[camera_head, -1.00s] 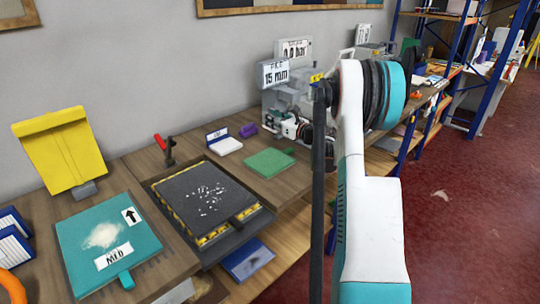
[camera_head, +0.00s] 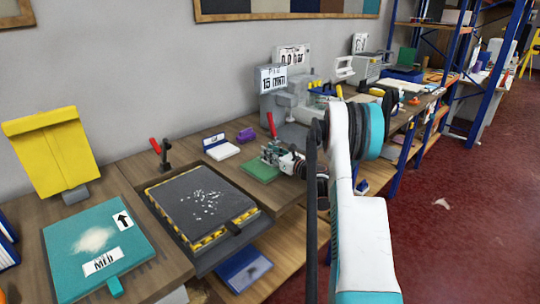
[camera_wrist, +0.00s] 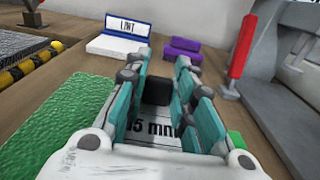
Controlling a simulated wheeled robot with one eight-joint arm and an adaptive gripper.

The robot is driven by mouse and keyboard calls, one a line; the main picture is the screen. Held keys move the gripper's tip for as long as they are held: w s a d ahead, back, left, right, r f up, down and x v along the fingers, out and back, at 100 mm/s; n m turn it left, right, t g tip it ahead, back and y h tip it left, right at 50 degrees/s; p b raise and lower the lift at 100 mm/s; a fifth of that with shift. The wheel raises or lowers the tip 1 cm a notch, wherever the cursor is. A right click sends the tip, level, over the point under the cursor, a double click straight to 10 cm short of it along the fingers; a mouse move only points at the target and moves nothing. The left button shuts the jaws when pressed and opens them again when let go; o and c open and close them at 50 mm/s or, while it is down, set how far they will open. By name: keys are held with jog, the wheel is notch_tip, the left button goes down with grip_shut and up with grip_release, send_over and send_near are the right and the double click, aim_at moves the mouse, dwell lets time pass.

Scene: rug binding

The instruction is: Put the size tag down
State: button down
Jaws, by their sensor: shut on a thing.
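The size tag (camera_wrist: 146,129) is a white plate marked "15 mm" with a black block (camera_wrist: 157,90) on it, seen in the wrist view between my fingers. My gripper (camera_wrist: 158,88) is shut on the size tag; its teal-and-grey fingers hide the tag's sides. In the head view my gripper (camera_head: 272,152) is over the green mat (camera_head: 258,172), by its right part. The mat also fills the left of the wrist view (camera_wrist: 55,130). I cannot tell whether the tag touches anything below it.
Behind the mat are a white block with a "LINT" card (camera_head: 221,150) and a purple piece (camera_head: 246,135). A grey machine with a red lever (camera_head: 272,125) stands close on the right. A black speckled pad (camera_head: 205,200) lies left. Bare wooden bench shows between.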

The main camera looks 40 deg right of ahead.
jog(key=c, duration=1.3)
grip_release()
jog(key=shift+c, duration=0.2)
jog(key=shift+s+r, duration=0.15)
jog(key=shift+s, duration=0.15)
jog(key=s+p, duration=0.1)
jog(key=s, duration=0.2)
jog(key=s+p, duration=0.1)
jog(key=s, duration=0.3)
jog(key=s+d+p, duration=0.1)
jog(key=s, duration=0.3)
jog(key=shift+s, duration=0.2)
